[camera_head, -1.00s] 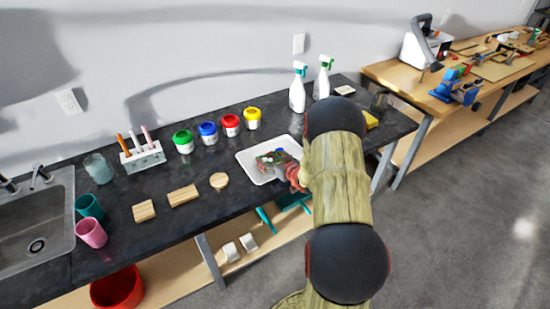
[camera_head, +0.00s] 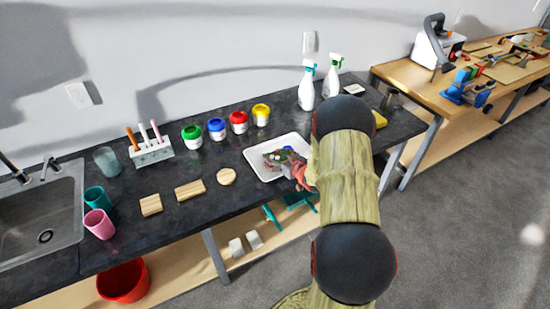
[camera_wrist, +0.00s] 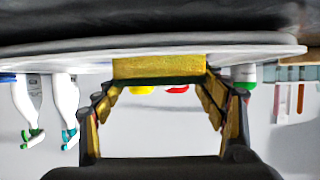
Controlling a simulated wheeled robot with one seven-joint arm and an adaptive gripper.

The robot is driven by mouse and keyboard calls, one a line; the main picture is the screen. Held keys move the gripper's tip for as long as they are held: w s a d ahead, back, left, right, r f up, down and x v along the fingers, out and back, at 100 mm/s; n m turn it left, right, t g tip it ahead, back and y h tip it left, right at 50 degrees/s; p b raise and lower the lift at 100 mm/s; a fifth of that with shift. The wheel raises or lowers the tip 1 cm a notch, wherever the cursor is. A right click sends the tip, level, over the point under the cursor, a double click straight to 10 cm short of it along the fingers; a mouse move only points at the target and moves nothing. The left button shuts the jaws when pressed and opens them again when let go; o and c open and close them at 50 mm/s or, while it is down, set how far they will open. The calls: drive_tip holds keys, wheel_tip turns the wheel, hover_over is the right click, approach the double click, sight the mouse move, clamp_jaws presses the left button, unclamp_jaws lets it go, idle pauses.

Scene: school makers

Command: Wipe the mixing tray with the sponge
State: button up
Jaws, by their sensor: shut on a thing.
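The white mixing tray (camera_head: 257,163) lies on the dark counter, with dark, mixed-colour smears in its middle. Its pale edge spans the wrist view (camera_wrist: 55,62), which is upside down. My gripper (camera_head: 286,160) reaches over the tray, its jaws partly hidden by my arm. In the wrist view my gripper (camera_wrist: 160,78) is shut on a yellow sponge (camera_wrist: 158,67), which lies against or very close to the tray; exact contact is hard to tell.
Paint jars (camera_head: 239,122) and two spray bottles (camera_head: 306,88) stand behind the tray. Wooden blocks (camera_head: 190,190) and a pen holder (camera_head: 151,153) are left of it. A yellow item (camera_head: 380,120) shows beyond my arm. The counter's front edge is close to the tray.

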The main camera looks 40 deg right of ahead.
drive_tip(key=shift+s+d+f+p, duration=0.15)
drive_tip(key=shift+s+d, duration=0.15)
drive_tip(key=shift+d, duration=0.9)
drive_tip(key=shift+s+d+r+p, duration=0.1)
drive_tip(key=shift+s+d, duration=0.2)
drive_tip(key=shift+d, duration=0.9)
drive_tip(key=shift+s+d+f+p, duration=0.15)
drive_tip(key=shift+s+d, duration=0.15)
drive_tip(key=shift+d, duration=0.9)
drive_tip(key=shift+r, duration=0.1)
drive_tip(key=shift+w+a, duration=0.1)
drive_tip(key=shift+w+a+b, duration=0.25)
drive_tip(key=shift+w+a, duration=0.8)
drive_tip(key=shift+a, duration=0.25)
drive_tip(key=shift+w+a+b, duration=0.25)
drive_tip(key=shift+w+a, duration=0.85)
drive_tip(key=shift+a, duration=0.15)
drive_tip(key=shift+w+a+b, duration=0.25)
drive_tip(key=shift+w+a, duration=0.8)
drive_tip(key=shift+a, duration=0.25)
drive_tip(key=shift+d, duration=0.1)
drive_tip(key=shift+s+d+p, duration=0.2)
drive_tip(key=shift+s+d, duration=0.15)
drive_tip(key=shift+d, duration=1.1)
drive_tip(key=shift+s+d+p, duration=0.25)
drive_tip(key=shift+s+d, duration=0.05)
drive_tip(key=shift+d, duration=1.15)
drive_tip(key=shift+s+d+p, duration=0.2)
drive_tip(key=shift+s+d, duration=0.15)
drive_tip(key=shift+d, duration=1.1)
